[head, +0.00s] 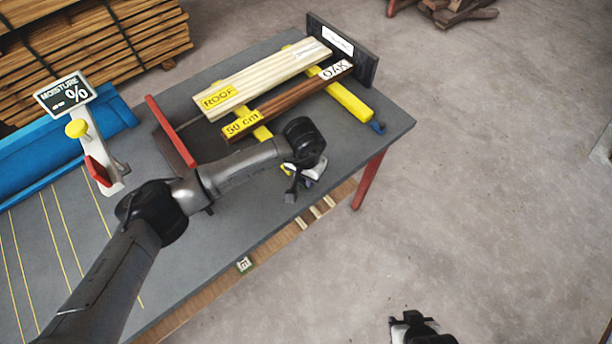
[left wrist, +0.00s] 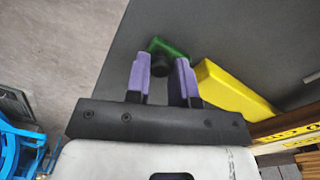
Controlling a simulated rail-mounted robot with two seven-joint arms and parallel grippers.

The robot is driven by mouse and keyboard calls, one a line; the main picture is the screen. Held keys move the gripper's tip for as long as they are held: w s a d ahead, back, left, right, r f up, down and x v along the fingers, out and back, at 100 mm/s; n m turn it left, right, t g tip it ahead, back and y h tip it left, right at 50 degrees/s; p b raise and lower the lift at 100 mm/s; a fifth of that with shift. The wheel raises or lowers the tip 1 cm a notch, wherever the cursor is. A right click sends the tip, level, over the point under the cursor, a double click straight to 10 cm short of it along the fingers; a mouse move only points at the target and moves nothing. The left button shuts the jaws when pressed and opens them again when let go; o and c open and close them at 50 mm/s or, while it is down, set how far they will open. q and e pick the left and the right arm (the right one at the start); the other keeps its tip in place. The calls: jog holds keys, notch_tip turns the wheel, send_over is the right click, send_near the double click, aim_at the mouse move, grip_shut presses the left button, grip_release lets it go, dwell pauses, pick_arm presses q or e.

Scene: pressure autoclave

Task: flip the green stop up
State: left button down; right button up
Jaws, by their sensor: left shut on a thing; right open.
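The green stop (left wrist: 165,46) shows in the left wrist view as a small green bar with a dark round part at its near end. It lies over the dark grey bench top. My left gripper (left wrist: 162,64) has its two purple fingers on either side of the dark round part and is shut on the stop. In the head view my left gripper (head: 292,190) is at the bench's front edge, below my wrist, and the stop is hidden there. My right gripper (head: 410,323) is at the bottom edge of the head view, over the floor, open and away from the bench.
A pale board labelled ROOF (head: 262,80) and a brown OAK board (head: 285,105) lie across yellow bars (head: 345,98) against a dark end plate (head: 340,50). A red plate (head: 171,133) and a moisture meter sign (head: 65,93) stand left. The floor (head: 480,180) on the right is clear.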

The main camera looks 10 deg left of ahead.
pick_arm(q)
jog(key=g+h+b, duration=0.1)
jog(key=b, duration=0.2)
jog(key=w+a+g+h+b, duration=0.1)
jog(key=b, duration=0.2)
jog(key=a+g+h+b, duration=0.1)
jog(key=g+h+b, duration=0.1)
jog(key=b, duration=0.1)
jog(key=shift+w+r, duration=0.35)
jog(key=shift+w, duration=0.05)
jog(key=shift+w+a+r+g+h+b, duration=0.15)
jog(key=shift+r+g+h+b, duration=0.2)
jog(key=shift+b, duration=0.55)
jog(key=c, duration=1)
grip_release()
